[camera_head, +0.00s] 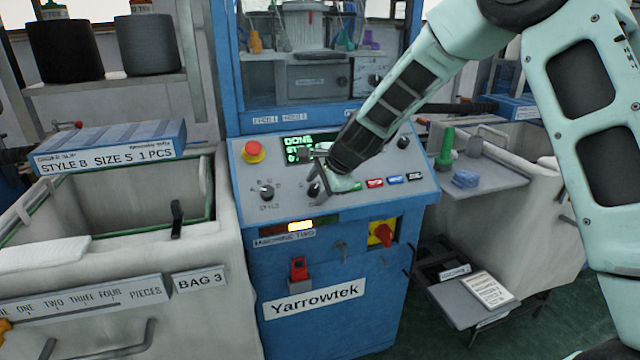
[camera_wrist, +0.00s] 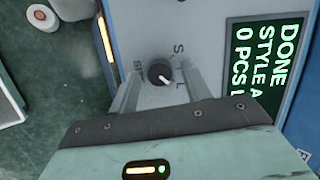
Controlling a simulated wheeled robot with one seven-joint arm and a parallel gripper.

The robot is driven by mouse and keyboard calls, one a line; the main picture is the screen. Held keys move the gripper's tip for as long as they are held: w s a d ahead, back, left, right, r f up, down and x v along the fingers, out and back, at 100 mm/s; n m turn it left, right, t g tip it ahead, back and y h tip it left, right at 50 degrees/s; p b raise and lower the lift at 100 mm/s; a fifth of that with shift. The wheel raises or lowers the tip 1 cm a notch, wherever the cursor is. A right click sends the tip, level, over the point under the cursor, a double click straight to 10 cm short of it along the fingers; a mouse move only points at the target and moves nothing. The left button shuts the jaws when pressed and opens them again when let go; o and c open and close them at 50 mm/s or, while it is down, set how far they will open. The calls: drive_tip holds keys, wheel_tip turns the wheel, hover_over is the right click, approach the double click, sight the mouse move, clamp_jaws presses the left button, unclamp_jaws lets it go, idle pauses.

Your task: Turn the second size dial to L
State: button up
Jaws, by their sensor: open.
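The second size dial (camera_wrist: 160,72) is a small black knob with a white pointer on the grey panel. In the wrist view its pointer is angled down and right, towards the L; I cannot tell whether it sits exactly on the mark. The S mark is above and right of it. My gripper (camera_wrist: 161,80) is open, its fingers on either side of the dial with visible gaps. In the head view the dial (camera_head: 314,188) is next to my gripper (camera_head: 330,180), which partly hides it and its lettering.
A style dial (camera_head: 267,192) is left on the same panel (camera_head: 350,205). A green display (camera_head: 297,143) reads DONE, partly hidden by my arm. A red button (camera_head: 253,151) is upper left, a black knob (camera_head: 403,143) upper right, and several coloured buttons (camera_head: 395,180) sit right of my gripper.

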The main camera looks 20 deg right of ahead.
drive_tip(key=v, duration=1.7)
drive_tip(key=shift+r+p, duration=0.2)
drive_tip(key=shift+p, duration=0.15)
drive_tip(key=s+a+f+n+g, duration=0.4)
drive_tip(key=s+a+n, duration=0.8)
drive_tip(key=s, duration=0.5)
drive_tip(key=s+f+n+g+h+p, duration=0.1)
drive_tip(key=s+f+n, duration=0.3)
drive_tip(key=s+n, duration=0.7)
drive_tip(key=s+g+h, duration=0.1)
drive_tip(key=s, duration=0.4)
drive_tip(key=shift+d+f+n+g+h, duration=0.2)
drive_tip(key=shift+n+g+h, duration=0.1)
drive_tip(key=shift+g+h, duration=0.1)
